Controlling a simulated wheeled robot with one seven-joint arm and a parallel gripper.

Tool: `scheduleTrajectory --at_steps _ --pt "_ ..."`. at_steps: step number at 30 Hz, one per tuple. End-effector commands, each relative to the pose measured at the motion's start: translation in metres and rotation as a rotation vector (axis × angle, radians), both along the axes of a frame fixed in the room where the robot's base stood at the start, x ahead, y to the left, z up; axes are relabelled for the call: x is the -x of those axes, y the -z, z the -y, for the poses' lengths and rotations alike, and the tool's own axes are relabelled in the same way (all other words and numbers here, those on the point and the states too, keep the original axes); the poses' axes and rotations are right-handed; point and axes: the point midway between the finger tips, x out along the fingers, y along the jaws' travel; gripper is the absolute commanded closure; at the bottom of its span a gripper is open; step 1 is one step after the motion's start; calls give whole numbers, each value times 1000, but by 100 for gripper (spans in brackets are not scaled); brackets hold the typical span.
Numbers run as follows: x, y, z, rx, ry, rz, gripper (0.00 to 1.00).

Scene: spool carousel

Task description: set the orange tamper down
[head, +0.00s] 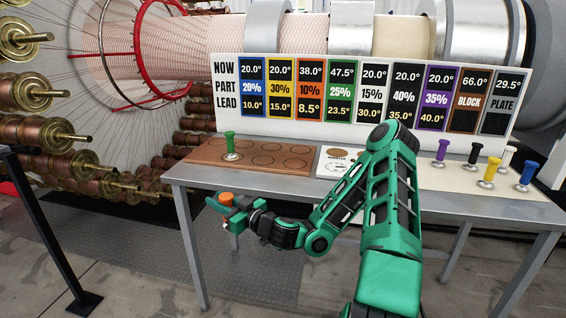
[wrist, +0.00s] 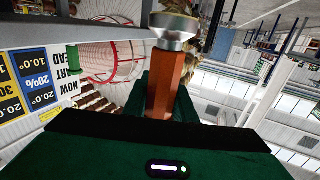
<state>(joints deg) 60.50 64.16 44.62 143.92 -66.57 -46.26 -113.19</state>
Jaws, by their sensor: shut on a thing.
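The orange tamper (head: 227,197) is held in my gripper (head: 236,212), off the table's front left edge in the head view. Only its orange top shows clearly there. In the wrist view its orange handle (wrist: 164,88) sits between the dark green fingers, with the silver metal head (wrist: 174,28) beyond the fingertips. My gripper is shut on the handle. The tamper touches nothing else that I can see.
The grey table (head: 300,194) bears a brown board (head: 205,157) with round marks and a green tamper (head: 230,146) on it. A white dial plate (head: 333,167) is mid-table, partly behind my arm. Several tampers stand right on a cream plate (head: 440,178). A sign panel (head: 226,100) stands behind.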

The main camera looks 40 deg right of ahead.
Motion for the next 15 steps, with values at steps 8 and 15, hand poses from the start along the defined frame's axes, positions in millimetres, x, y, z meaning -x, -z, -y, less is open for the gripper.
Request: scheduleTrajectory --at_steps 8,15 --pt "-1 0 -8 0 -10 0 100" --pt "-1 0 -9 1 -12 0 100"
